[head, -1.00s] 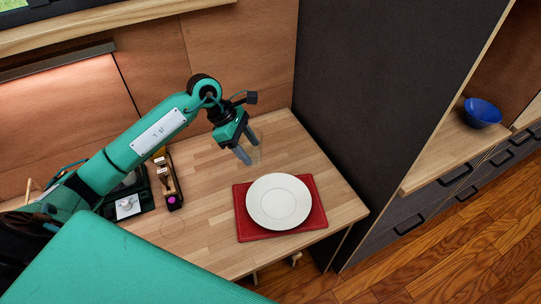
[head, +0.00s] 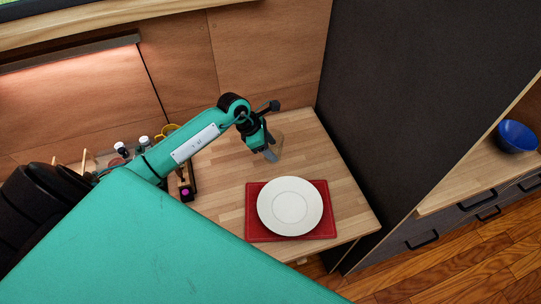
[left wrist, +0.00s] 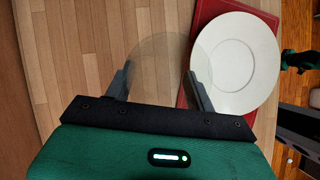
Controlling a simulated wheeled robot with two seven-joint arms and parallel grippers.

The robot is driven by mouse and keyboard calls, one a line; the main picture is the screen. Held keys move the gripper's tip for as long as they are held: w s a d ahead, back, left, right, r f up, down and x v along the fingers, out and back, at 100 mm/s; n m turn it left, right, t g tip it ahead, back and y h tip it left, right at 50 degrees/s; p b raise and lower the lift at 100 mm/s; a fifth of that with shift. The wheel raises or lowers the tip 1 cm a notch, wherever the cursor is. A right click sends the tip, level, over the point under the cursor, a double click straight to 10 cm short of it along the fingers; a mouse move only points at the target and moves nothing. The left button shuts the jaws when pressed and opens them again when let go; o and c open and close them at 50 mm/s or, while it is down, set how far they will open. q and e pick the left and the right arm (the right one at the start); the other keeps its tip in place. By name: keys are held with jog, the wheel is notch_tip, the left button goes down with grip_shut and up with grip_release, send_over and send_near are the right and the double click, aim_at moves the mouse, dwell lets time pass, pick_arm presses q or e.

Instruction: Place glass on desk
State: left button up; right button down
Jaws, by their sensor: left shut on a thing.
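A clear glass (head: 277,146) is between the fingers of my left gripper (head: 269,153), which is shut on it. In the left wrist view the round rim of the glass (left wrist: 160,62) shows between the two fingers (left wrist: 160,85). The glass is over the far part of the wooden desk (head: 221,199), behind the red mat. I cannot tell whether its base touches the desk. My right gripper is not in view.
A white plate (head: 290,206) lies on a red mat (head: 256,228) at the desk's front right. A dark holder (head: 187,184) stands left of it. A dark tall panel (head: 385,100) bounds the desk on the right. A blue bowl (head: 516,137) sits on a shelf.

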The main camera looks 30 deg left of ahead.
pick_arm(q)
jog(key=shift+f, duration=0.85)
notch_tip(320, 180, down, 4)
jog(key=shift+f+p, duration=0.1)
jog(key=shift+p, duration=0.4)
jog(key=shift+f, duration=0.1)
jog(key=o, duration=1.3)
jog(key=shift+f, duration=0.1)
jog(key=shift+b+v, duration=1.25)
jog(key=shift+v, duration=4.85)
